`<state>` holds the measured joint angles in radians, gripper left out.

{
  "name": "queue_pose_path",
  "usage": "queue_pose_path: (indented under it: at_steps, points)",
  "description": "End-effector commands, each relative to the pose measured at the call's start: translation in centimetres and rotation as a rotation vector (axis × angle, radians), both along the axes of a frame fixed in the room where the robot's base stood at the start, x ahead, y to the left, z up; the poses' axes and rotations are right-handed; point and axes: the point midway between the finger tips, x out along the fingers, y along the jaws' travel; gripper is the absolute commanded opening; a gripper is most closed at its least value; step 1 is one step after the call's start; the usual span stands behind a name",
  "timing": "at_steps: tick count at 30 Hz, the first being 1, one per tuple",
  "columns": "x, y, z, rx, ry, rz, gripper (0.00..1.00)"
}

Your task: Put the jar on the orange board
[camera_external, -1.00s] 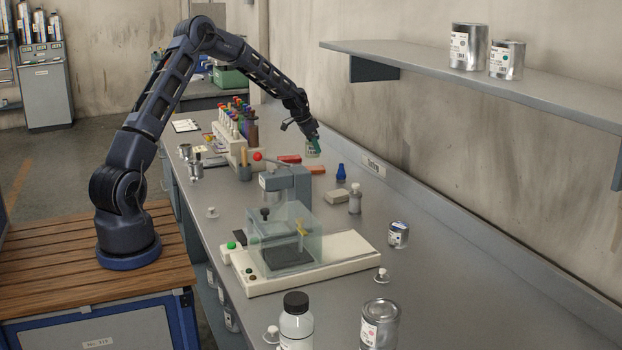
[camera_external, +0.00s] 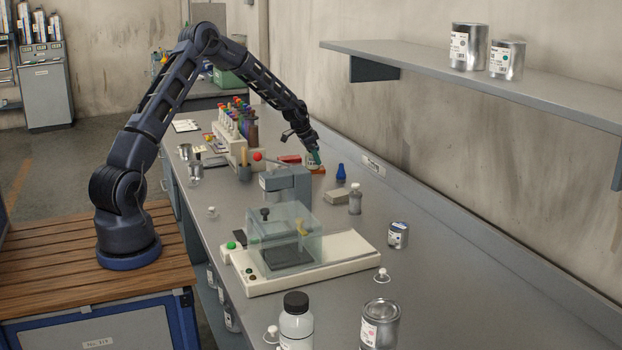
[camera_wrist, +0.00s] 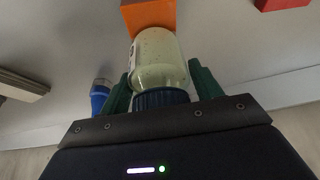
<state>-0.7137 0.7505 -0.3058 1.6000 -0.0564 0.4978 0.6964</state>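The jar (camera_wrist: 160,62) is pale yellowish glass with a dark blue lid and a partly seen label. My gripper (camera_wrist: 161,90) has its green fingers on both sides of the lid end, shut on the jar. In the external view the jar (camera_external: 311,159) is small below my gripper (camera_external: 315,154), at the orange board. The orange board (camera_wrist: 148,16) shows at the top of the wrist view, partly covered by the jar's base. It also shows in the external view (camera_external: 319,171). I cannot tell whether the jar touches the board.
A red block (camera_external: 289,159) lies left of the board. A blue bottle (camera_external: 341,172) and a beige block (camera_external: 338,196) stand to the right and nearer the camera. A balance with a clear case (camera_external: 284,235) stands in front. The wall runs along the bench's right side.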

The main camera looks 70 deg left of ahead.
Motion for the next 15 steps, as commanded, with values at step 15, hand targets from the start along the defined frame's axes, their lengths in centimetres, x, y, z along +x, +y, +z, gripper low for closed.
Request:
queue_pose_path:
  at_steps: [15]
  points:
    - [-0.3,0.1,1.3,0.001,-0.001,0.000,0.76]
